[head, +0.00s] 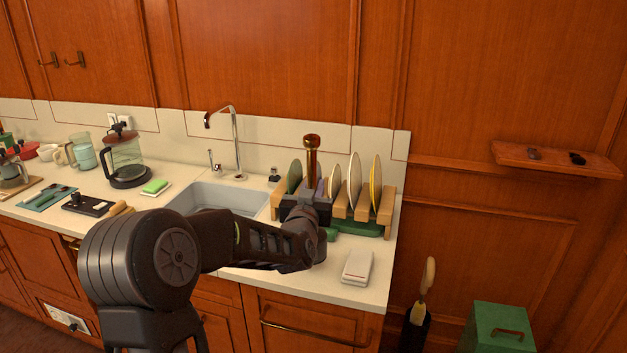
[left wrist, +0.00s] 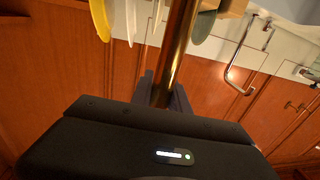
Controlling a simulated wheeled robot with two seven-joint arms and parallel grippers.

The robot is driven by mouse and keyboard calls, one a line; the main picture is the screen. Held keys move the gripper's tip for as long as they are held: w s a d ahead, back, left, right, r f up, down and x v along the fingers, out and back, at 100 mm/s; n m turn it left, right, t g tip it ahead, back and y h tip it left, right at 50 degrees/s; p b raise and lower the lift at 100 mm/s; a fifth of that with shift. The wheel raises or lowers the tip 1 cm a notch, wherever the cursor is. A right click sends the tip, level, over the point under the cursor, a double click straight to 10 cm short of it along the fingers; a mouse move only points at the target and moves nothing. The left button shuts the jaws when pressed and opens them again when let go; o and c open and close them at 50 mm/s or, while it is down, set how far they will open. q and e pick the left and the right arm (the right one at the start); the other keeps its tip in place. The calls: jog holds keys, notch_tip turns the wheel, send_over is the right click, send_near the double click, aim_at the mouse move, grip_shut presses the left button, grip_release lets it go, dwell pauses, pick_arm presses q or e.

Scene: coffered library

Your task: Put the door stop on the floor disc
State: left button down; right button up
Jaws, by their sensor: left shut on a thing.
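My left gripper (head: 308,192) is raised in front of the plate rack at the right end of the counter. It is shut on a tall brass post with a wider top, which looks to be the door stop (head: 312,158). The door stop stands about upright in the head view, its lower part hidden by the gripper. In the left wrist view the brass shaft (left wrist: 180,45) runs up between the fingers (left wrist: 165,93). No floor disc shows in either view. My right gripper is not in view.
The counter holds a sink (head: 215,200), a plate rack (head: 383,208) with several plates, a white box-like item (head: 357,267) and a French press (head: 125,160). Right of the counter stand a green box (head: 497,328) and a dark holder (head: 415,330). A wooden shelf (head: 550,160) is on the wall.

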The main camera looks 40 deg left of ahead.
pick_arm(q)
jog(key=shift+r, duration=0.25)
notch_tip(320, 180, down, 3)
jog(key=shift+f, duration=0.35)
jog(key=shift+f, duration=0.1)
jog(key=c, duration=1.7)
grip_release()
jog(key=shift+f, duration=0.25)
jog(key=o, duration=0.4)
jog(key=shift+o, duration=0.2)
jog(key=shift+r, duration=0.1)
